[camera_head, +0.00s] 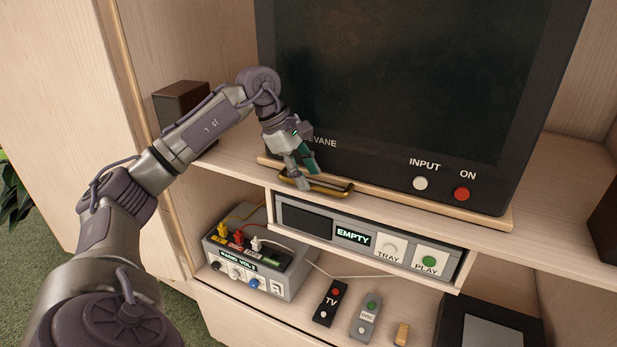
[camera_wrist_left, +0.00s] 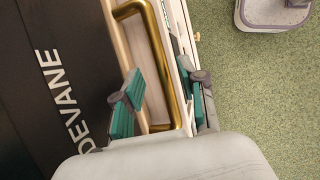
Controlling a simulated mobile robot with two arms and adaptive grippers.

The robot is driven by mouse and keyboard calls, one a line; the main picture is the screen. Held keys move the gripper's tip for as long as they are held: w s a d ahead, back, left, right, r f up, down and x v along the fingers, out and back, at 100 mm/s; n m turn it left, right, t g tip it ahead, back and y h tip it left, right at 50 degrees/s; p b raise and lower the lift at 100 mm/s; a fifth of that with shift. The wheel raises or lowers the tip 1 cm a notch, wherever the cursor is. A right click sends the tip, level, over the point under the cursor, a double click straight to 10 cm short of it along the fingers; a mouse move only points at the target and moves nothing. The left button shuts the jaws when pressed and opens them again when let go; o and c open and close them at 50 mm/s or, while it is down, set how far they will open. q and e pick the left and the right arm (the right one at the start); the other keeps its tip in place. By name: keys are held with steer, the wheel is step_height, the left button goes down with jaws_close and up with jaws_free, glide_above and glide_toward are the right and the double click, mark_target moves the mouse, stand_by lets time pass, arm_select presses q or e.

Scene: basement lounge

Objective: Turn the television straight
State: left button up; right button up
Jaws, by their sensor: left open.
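The dark television (camera_head: 400,85) stands on a thin wooden board (camera_head: 420,192) on the cabinet shelf. My left gripper (camera_head: 302,170) is open at the handle's left part. In the left wrist view its teal fingers (camera_wrist_left: 158,97) appear on either side of the brass bar; contact cannot be told. My right gripper is out of view.
A disc player (camera_head: 365,238) sits under the shelf. Dark speakers (camera_head: 180,105) (camera_head: 605,225) flank the television.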

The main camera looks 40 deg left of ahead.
arm_select(q)
steer(key=v, duration=1)
steer(key=shift+r, duration=0.25)
steer(key=shift+a, duration=0.15)
